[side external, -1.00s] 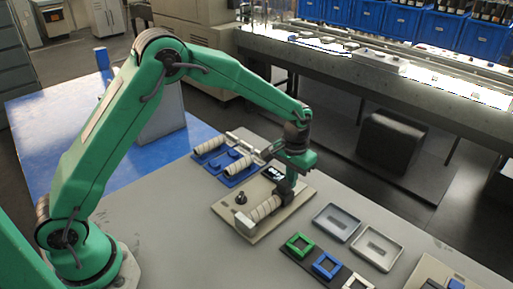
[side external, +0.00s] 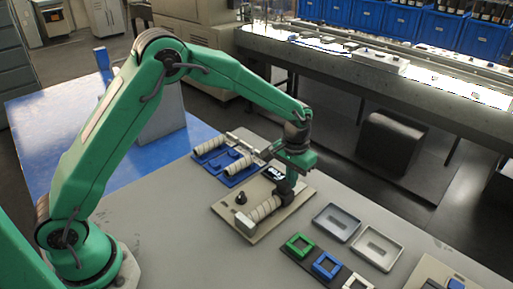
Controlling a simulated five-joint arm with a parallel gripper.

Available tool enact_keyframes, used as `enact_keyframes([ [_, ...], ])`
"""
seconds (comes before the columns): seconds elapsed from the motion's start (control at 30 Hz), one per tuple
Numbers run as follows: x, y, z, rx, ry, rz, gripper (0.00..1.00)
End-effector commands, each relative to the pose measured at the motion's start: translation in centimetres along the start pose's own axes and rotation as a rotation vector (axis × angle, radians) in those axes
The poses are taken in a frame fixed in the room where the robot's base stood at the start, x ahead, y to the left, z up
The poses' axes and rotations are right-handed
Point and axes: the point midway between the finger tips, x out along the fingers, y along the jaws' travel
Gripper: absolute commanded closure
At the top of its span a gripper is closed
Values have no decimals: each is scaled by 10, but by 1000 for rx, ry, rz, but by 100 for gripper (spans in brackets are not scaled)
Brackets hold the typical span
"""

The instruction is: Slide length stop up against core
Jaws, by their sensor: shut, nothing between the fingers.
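The core, a cream ribbed roll (side external: 263,210), lies on the beige fixture plate (side external: 228,208). A light grey block (side external: 245,227) stands at its near-left end. A dark block (side external: 285,198) sits at its far-right end, under my gripper; it may be the length stop, but I cannot tell for sure. My gripper (side external: 286,188) is shut with nothing held, pointing down at this dark block. Whether the fingertips touch it, and whether a gap remains between block and core, is too small to see.
A black knob (side external: 241,197) stands on the plate left of the core. A blue rack (side external: 240,178) with more cream rolls lies behind. Two grey trays (side external: 336,222) and green and blue square frames (side external: 299,245) lie to the right. The table front is clear.

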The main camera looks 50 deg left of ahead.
Motion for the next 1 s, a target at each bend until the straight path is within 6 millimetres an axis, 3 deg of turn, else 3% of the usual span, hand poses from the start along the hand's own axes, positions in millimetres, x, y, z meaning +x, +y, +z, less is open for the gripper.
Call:
enact_keyframes([
  [0.47, 0, 0, 0, 1, -4, -1, 100],
  [1.0, -15, 0, -1, 0, 0, 0, 100],
])
